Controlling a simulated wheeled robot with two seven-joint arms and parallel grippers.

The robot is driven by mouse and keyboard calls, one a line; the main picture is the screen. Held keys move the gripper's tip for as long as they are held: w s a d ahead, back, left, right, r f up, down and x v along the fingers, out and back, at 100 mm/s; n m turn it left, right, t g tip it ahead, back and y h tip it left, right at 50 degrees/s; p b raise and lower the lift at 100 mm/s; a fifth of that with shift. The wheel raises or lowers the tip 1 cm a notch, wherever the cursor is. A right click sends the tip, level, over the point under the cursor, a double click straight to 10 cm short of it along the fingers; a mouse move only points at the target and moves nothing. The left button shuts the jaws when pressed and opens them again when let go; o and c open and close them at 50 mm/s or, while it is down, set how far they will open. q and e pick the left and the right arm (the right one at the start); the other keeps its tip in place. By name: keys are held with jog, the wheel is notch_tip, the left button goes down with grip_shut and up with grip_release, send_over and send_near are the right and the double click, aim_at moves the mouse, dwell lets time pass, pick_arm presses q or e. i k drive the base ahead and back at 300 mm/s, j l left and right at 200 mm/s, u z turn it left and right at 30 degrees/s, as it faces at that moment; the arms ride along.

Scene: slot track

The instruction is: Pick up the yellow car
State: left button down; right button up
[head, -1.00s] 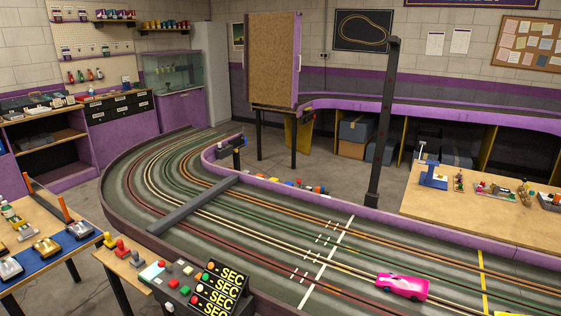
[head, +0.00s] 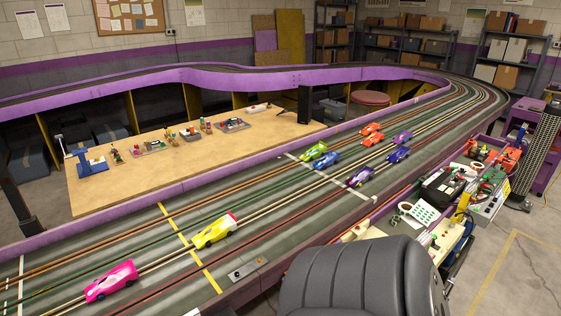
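The yellow car (head: 214,231) sits on the slot track (head: 130,240), beside the yellow line across the lanes, in the lower left part of the head view. It has a red patch at its right end. A pink car (head: 111,281) stands on the track to its lower left. Neither of my grippers shows in the head view.
Several green, blue, orange and purple cars (head: 361,177) stand farther along the track. A purple wall (head: 150,201) edges it. A wooden workbench (head: 150,172) lies behind. A dark padded chair (head: 355,280) blocks the front right, near a side table with tools (head: 430,212).

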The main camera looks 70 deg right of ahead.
aim_at(223, 226)
jog(key=z, duration=1.65)
